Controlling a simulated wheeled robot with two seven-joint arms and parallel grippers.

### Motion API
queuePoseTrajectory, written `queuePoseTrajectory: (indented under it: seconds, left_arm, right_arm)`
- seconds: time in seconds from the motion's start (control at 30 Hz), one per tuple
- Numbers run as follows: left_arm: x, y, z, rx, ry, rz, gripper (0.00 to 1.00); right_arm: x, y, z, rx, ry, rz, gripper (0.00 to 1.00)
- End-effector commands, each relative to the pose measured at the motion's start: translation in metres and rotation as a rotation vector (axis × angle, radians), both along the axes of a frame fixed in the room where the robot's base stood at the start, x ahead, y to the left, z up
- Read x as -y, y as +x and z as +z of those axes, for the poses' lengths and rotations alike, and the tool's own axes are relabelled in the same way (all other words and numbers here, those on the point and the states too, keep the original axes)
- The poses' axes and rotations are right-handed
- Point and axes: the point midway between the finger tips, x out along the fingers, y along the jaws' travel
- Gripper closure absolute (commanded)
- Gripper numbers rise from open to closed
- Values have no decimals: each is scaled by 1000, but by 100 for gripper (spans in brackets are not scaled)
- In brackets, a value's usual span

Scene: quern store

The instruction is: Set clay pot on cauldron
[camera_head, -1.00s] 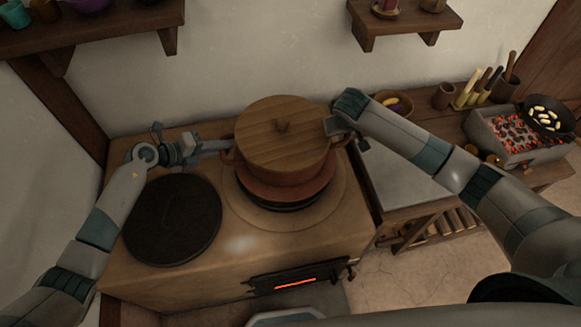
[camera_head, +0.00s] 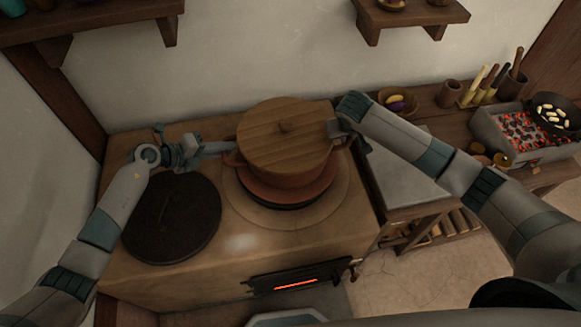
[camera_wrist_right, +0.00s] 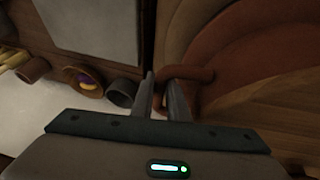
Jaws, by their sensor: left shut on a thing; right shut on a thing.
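The clay pot (camera_head: 270,177) is reddish brown, upright, with a round wooden lid (camera_head: 287,148) on top. It is over the stove's right-hand ring. My left gripper (camera_head: 226,149) is shut on the handle at its left. My right gripper (camera_head: 338,132) is shut on the handle at its right; in the right wrist view, its fingers (camera_wrist_right: 163,98) close on the looped handle (camera_wrist_right: 190,78). Under the pot show a wider reddish rim and a dark round edge (camera_head: 287,205). The pot hides most of what is below, so I cannot tell the cauldron clearly or whether they touch.
A dark round plate (camera_head: 172,218) lies on the stove top (camera_head: 240,245) left of the pot. A glowing firebox slot (camera_head: 296,283) is in the stove front. A side table to the right holds a small bowl (camera_head: 397,101) and a coal grill (camera_head: 515,135). Shelves hang above.

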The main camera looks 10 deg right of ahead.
Motion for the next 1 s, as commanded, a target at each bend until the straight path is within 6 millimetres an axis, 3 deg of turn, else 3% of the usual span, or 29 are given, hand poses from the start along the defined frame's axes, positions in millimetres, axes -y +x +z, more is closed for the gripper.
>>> queuePoseTrajectory:
  seconds: [0.03,0.33,0.37,0.43,1.0]
  left_arm:
    - [7,-1,0,2,-11,-8,100]
    - [7,-1,-11,1,-10,-8,100]
    - [6,-3,-14,-3,-7,-8,84]
    - [6,-3,-12,-3,-7,-8,68]
    - [-8,-9,-6,-1,-2,-5,68]
  right_arm:
    - [-7,2,0,9,13,6,100]
    - [-7,2,-11,9,13,6,100]
    - [-7,1,-13,4,12,6,84]
    - [-6,1,-12,3,11,6,67]
    - [-1,0,-13,1,2,1,67]
